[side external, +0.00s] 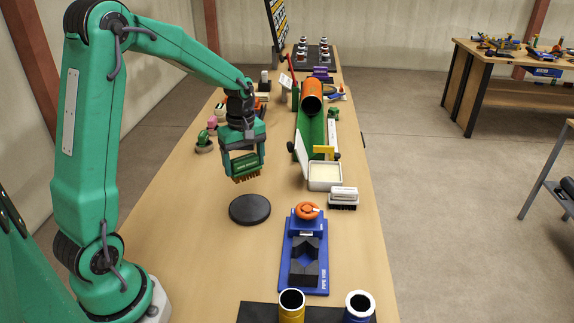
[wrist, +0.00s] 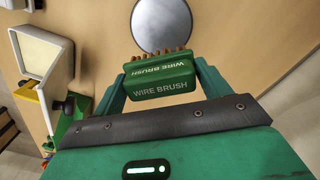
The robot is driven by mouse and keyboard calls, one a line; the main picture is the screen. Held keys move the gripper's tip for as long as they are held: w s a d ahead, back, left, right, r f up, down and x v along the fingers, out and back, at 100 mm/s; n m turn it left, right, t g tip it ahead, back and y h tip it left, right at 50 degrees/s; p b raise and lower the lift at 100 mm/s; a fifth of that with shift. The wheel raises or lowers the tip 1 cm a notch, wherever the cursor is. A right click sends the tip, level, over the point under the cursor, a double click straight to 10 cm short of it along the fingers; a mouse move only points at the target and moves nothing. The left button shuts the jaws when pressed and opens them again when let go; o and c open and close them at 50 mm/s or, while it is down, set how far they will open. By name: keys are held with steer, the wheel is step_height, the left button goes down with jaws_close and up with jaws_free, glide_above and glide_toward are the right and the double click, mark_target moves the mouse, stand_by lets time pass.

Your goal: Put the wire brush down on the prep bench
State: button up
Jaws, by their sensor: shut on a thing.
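The wire brush (side external: 246,166) has a green body marked WIRE BRUSH and brown bristles that point down. My gripper (side external: 243,160) is shut on it and holds it above the bench, behind and slightly left of a dark round disc (side external: 250,209) in the side view. In the wrist view the brush (wrist: 160,81) sits between the two green fingers, its bristles toward the disc, which looks grey there (wrist: 163,24). The prep bench (side external: 190,215) is a long pale wooden top. A gap of bench shows between brush and disc.
An open white box (side external: 325,174) and a white-topped brush (side external: 343,197) lie to the right. A blue pipe vise (side external: 304,262) stands in front, with yellow (side external: 291,306) and blue (side external: 359,307) pipes nearer. The bench left of the disc is clear.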

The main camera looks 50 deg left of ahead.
steer(key=s+d+f+m, duration=0.1)
steer(key=s+d+m, duration=0.6)
steer(key=s+d, duration=0.5)
steer(key=shift+d+f+m, duration=0.3)
steer(key=shift+d+f, duration=0.1)
steer(key=shift+d, duration=0.1)
steer(key=shift+f, duration=0.15)
steer(key=shift+f, duration=3.65)
steer(key=shift+f, duration=0.15)
steer(key=o, duration=1)
